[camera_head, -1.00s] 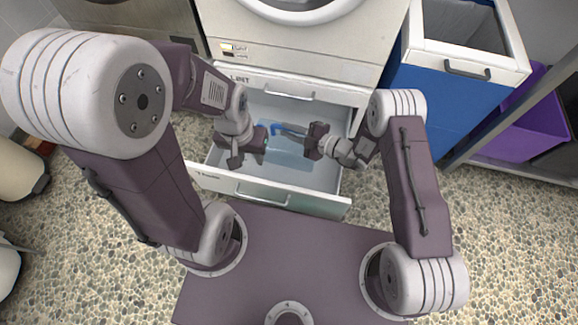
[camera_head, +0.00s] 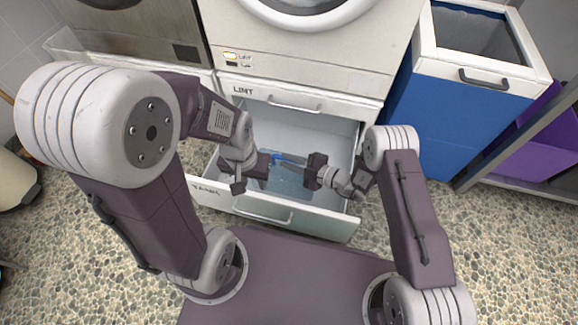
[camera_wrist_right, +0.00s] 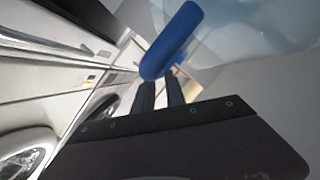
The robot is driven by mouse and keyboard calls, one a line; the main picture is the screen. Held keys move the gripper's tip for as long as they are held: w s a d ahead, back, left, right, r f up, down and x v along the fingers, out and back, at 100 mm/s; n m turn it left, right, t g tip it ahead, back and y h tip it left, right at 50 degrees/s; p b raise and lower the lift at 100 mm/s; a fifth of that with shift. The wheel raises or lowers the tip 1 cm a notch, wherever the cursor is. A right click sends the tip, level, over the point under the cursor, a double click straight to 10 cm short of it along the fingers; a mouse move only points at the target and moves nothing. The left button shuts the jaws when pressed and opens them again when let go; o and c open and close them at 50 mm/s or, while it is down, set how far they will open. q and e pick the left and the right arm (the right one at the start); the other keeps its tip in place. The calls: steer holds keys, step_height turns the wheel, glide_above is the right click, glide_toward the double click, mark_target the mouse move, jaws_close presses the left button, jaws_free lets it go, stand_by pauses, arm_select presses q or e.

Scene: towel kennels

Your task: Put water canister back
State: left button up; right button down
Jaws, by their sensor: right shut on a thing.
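The water canister (camera_head: 288,182) is pale blue and see-through. It shows inside the open drawer, between my two grippers, partly hidden by them. Its darker blue handle (camera_head: 289,159) is at the top. In the right wrist view the blue handle (camera_wrist_right: 172,40) is at the tips of two dark fingers, with the pale blue body (camera_wrist_right: 235,30) behind it. My right gripper (camera_head: 306,167) is shut on the handle. My left gripper (camera_head: 270,166) is at the canister's left side; its fingers are too small and hidden to tell their opening or any contact.
The white drawer (camera_head: 300,218) is pulled out below the white machine (camera_head: 310,60), its front panel towards me. A blue bin (camera_head: 440,110) with a white top stands close on the right, with a purple bin (camera_head: 530,145) beyond. Pebbled floor shows on both sides.

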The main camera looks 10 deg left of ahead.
steer(key=shift+f, duration=0.4)
steer(key=c, duration=1.4)
jaws_free()
arm_select(q)
steer(key=shift+f, duration=0.3)
arm_select(e)
steer(key=shift+o, duration=0.2)
